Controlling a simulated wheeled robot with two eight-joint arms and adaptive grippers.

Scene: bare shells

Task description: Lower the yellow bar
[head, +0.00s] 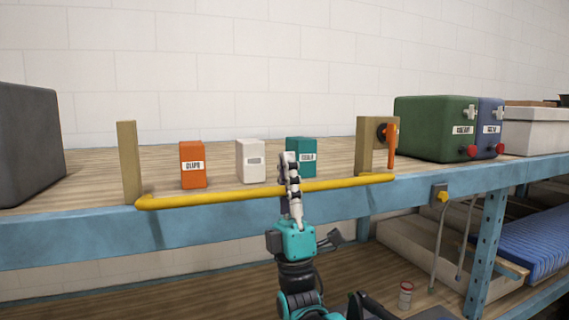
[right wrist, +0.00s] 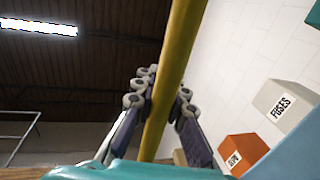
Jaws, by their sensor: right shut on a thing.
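The yellow bar (head: 220,199) runs across the front edge of the workbench in the head view, between two wooden posts, the left post (head: 130,162) and the right post (head: 365,147). It lies roughly level, in front of the boxes. My right gripper (head: 289,178) is shut on the bar near its middle. In the right wrist view the bar (right wrist: 172,75) passes between the fingers of my right gripper (right wrist: 160,95). An orange handle (head: 392,140) is on the right post. My left gripper is not in view.
Behind the bar stand an orange box (head: 193,165), a white box (head: 250,161) and a teal box (head: 301,150). A green case (head: 433,128) and a blue case (head: 489,127) stand right. A dark block (head: 28,143) is at left. A small jar (head: 406,295) stands below the bench.

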